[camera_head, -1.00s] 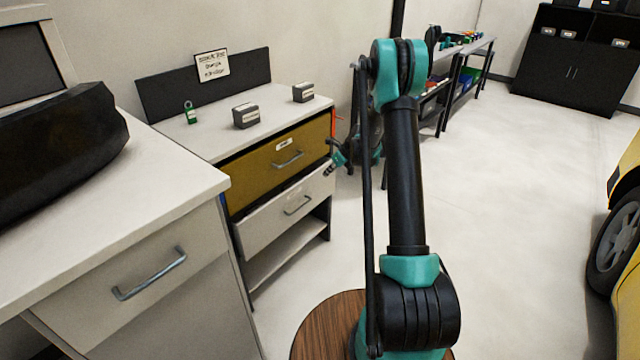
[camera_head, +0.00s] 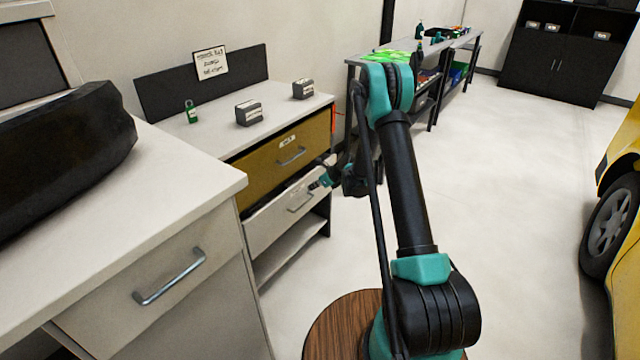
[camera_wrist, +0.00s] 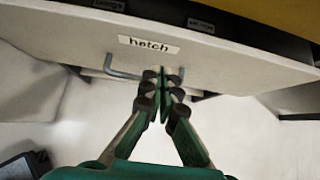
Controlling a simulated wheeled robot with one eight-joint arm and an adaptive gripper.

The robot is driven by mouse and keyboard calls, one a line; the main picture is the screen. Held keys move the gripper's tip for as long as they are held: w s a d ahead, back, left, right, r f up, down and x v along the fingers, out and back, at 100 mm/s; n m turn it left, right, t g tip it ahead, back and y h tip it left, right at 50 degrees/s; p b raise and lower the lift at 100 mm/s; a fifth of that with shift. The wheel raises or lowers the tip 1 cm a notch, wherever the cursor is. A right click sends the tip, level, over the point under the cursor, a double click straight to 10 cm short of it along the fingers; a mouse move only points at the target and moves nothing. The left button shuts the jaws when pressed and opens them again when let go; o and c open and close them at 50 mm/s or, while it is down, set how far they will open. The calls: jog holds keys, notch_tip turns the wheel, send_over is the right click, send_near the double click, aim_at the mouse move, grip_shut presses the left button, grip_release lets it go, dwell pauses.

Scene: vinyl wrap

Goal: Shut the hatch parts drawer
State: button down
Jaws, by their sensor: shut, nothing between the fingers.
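The hatch drawer (camera_head: 277,221) is the white lower drawer under a mustard drawer, with its front standing out past the mustard one. In the wrist view, its white front (camera_wrist: 225,62) carries the label "hatch" (camera_wrist: 148,45) and a grey bar handle (camera_wrist: 112,70). Dark labelled pieces show inside, behind its top edge. My gripper (camera_head: 319,184) is at the right part of the drawer front in the head view. In the wrist view, my gripper (camera_wrist: 163,76) is shut and empty, its tips at the front beside the handle's right part. I cannot tell whether they touch.
The mustard drawer (camera_head: 278,160) sits just above. A white desk (camera_head: 195,195) stands close at left. A yellow car (camera_head: 622,150) is at right. Floor between is clear.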

aim_at(299, 181)
jog(key=shift+w+a, duration=0.6)
jog(key=shift+a, duration=0.2)
jog(key=shift+w+a, duration=0.6)
jog(key=shift+a, duration=0.2)
jog(key=w+a, duration=0.2)
jog(key=a, duration=0.1)
jog(key=shift+w, duration=0.1)
jog(key=shift+w+a+r, duration=0.15)
jog(key=shift+w+a, duration=0.15)
jog(key=shift+w, duration=0.05)
